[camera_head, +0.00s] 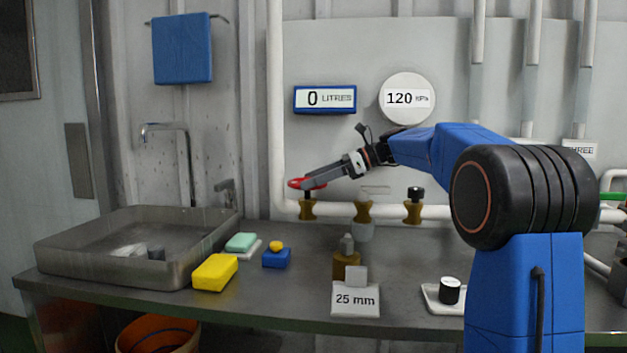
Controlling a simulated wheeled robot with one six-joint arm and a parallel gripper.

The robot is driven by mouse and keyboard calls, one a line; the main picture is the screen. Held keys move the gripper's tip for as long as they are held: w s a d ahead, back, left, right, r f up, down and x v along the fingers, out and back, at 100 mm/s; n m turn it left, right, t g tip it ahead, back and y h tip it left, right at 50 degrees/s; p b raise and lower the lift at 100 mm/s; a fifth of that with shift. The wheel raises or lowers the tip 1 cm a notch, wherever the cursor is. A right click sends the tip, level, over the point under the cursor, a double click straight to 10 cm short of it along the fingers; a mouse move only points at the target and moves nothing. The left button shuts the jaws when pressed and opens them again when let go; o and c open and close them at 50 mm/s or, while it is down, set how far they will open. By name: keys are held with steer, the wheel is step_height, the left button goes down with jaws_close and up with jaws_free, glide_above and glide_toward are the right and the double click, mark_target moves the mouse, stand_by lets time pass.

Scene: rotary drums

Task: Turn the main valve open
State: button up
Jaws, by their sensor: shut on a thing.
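A red valve handle (294,183) sits on top of a brass valve body (307,210) on the white pipe, at the left end of a row of valves. My gripper (309,184) reaches in from the right and is shut on the red handle. The fingers hide part of the handle. A gauge (406,98) above reads 120 kPa, and a blue-framed display (325,99) reads 0 litres. No label naming the main valve is readable.
Two more brass valves (364,211) (412,212) stand to the right along the pipe. A metal sink (100,276) and sponges (215,273) lie left.

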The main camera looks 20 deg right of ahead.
steer(key=shift+w+n+g, duration=0.15)
steer(key=shift+n+g, duration=0.65)
steer(key=shift+g, duration=0.4)
steer(key=o, duration=0.8)
steer(key=shift+o, duration=0.2)
steer(key=shift+t, duration=0.4)
